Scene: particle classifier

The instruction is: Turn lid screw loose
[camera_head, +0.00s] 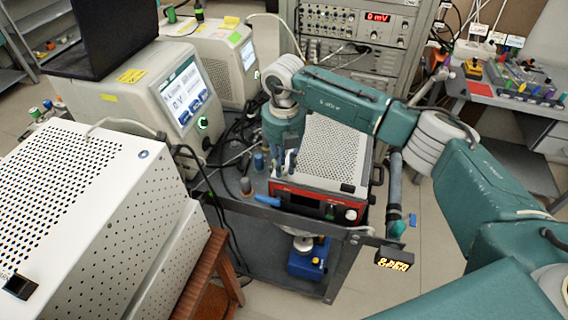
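My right arm reaches in from the right, and its teal wrist bends down at the left rear of a white perforated instrument with a red front frame (318,165). My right gripper (290,161) seems to be the small dark shape below the wrist, beside the instrument's left edge. Its fingers are too small and dark to tell whether they are open or shut. I cannot make out which part is the lid screw. My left gripper is not in view.
The instrument stands on a dark cart (330,240), with a blue device (308,258) on its lower shelf. A large white perforated cabinet (120,190) fills the lower left. White machines with screens (185,95) and cables crowd the left. Open floor (435,235) lies right of the cart.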

